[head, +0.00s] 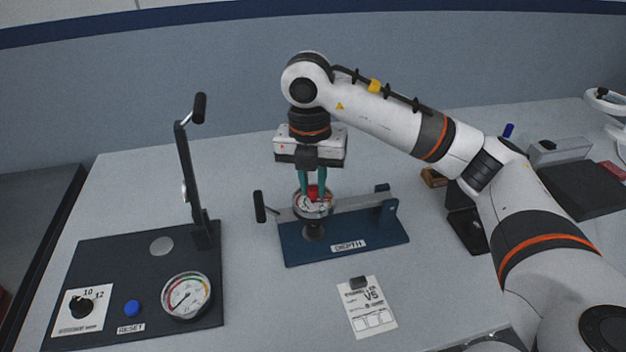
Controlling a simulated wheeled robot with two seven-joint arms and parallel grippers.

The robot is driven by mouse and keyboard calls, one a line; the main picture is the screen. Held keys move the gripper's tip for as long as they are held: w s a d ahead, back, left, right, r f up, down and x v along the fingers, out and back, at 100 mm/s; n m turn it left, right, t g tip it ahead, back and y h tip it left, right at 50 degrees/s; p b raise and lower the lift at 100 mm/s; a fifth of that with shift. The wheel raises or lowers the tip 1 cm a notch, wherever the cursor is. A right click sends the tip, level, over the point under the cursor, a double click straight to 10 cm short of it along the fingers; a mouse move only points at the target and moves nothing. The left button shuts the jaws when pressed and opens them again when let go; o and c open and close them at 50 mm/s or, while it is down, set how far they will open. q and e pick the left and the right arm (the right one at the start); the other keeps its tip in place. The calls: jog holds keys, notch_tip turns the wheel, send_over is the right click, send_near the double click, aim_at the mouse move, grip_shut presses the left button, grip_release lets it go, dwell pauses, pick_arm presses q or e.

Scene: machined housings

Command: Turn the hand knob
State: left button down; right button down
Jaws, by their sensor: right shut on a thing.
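My right gripper (313,194) points straight down with its teal fingers shut on a small red knob (313,190). The knob sits at the dial gauge (311,207) of the blue fixture labelled DEPTH (345,246). The fingers hide part of the knob and of the dial face, so how the knob joins the gauge cannot be seen. A black round foot (313,231) shows below the gauge. My left gripper is not in view.
A dark panel (120,252) at left carries an upright lever (190,170), a pressure-type gauge (187,296), a blue RESET button (132,308) and a black selector (82,306). A printed card (367,310) lies in front of the fixture. Dark boxes (583,187) stand at right.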

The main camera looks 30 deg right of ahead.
aim_at(310, 188)
dwell(0.5)
jog(key=c, duration=1.3)
grip_release()
jog(key=r+p, duration=0.1)
jog(key=r, duration=1.1)
jog(key=shift+w+a+p, duration=0.15)
jog(key=shift+a+p, duration=0.05)
jog(key=shift+p, duration=0.2)
